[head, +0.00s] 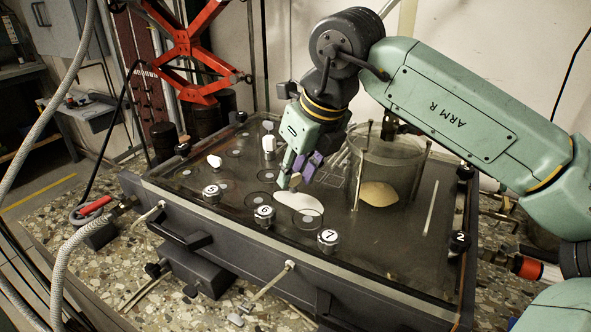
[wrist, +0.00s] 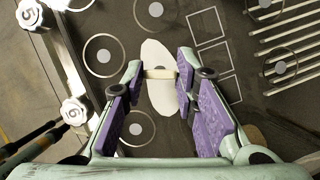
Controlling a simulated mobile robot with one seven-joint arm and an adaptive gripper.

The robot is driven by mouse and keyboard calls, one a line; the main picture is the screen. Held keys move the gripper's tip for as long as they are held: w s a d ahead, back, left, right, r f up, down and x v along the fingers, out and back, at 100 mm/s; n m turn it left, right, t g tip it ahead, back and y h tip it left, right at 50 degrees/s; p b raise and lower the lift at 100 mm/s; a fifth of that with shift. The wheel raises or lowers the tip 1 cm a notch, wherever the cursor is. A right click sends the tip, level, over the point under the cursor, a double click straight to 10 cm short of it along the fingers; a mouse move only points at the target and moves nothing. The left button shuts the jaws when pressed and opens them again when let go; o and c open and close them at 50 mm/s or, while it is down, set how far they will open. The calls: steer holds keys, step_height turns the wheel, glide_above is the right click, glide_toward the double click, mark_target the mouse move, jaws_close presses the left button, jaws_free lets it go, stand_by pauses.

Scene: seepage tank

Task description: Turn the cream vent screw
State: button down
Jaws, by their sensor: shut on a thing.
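The cream vent screw (wrist: 160,74) shows in the wrist view as a short cream bar between my fingertips. In the head view its cream end (head: 295,181) is partly hidden by the fingers. My gripper (wrist: 160,68) is shut on it, with one purple-padded finger at each end of the bar. In the head view my gripper (head: 299,172) points down at the dark tank lid (head: 400,255). A pale oval patch (head: 299,203) lies on the lid just below the screw, and also shows in the wrist view (wrist: 158,102). The screw's lower end is hidden.
Two whitish pieces, one (head: 214,161) left and one (head: 269,143) behind, stand on the lid. Numbered knobs 5 (head: 211,193), 6 (head: 264,215) and 7 (head: 328,240) line the front edge. A clear cylinder (head: 384,165) with upright rods stands right of my gripper.

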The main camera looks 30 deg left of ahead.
steer(key=shift+n, duration=0.3)
steer(key=c, duration=1.3)
jaws_free()
steer(key=v, duration=1.2)
steer(key=shift+w, duration=0.1)
